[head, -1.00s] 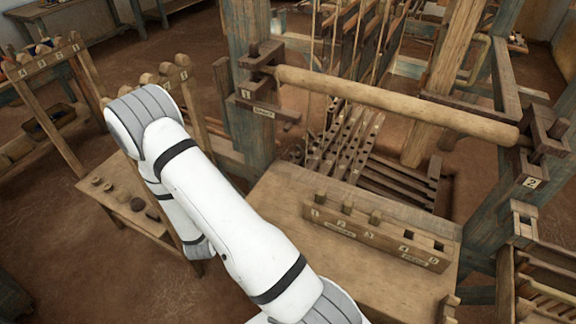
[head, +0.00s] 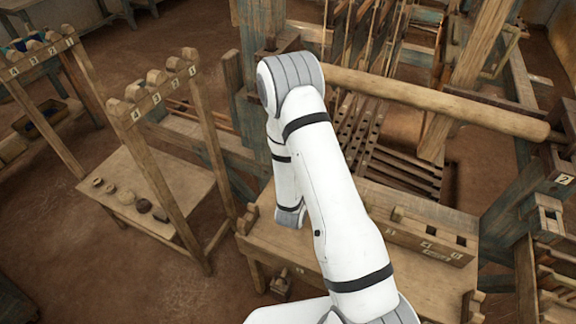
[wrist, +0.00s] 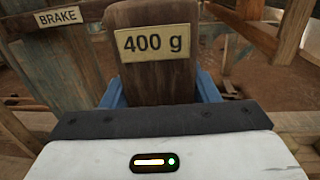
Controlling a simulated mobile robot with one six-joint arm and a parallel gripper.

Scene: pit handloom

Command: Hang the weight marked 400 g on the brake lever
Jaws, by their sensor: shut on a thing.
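The weight marked 400 g (wrist: 155,75) is a dark brown block with a cream label, upright in the middle of the wrist view. My gripper (wrist: 160,92) is shut on it, with a blue finger at each side of the block. A plate reading BRAKE (wrist: 58,17) is on weathered wood at the upper left of the wrist view, apart from the weight. I cannot make out the brake lever itself. In the head view my arm covers the left end of the roller, and my gripper and the weight are hidden there.
A wooden roller (head: 440,102) crosses the loom at right. A slotted block (head: 430,238) stands on the bench (head: 330,285) below it. At left, a pegged rack numbered 4 to 1 (head: 185,155) stands over a low table (head: 190,182) with several small round pieces.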

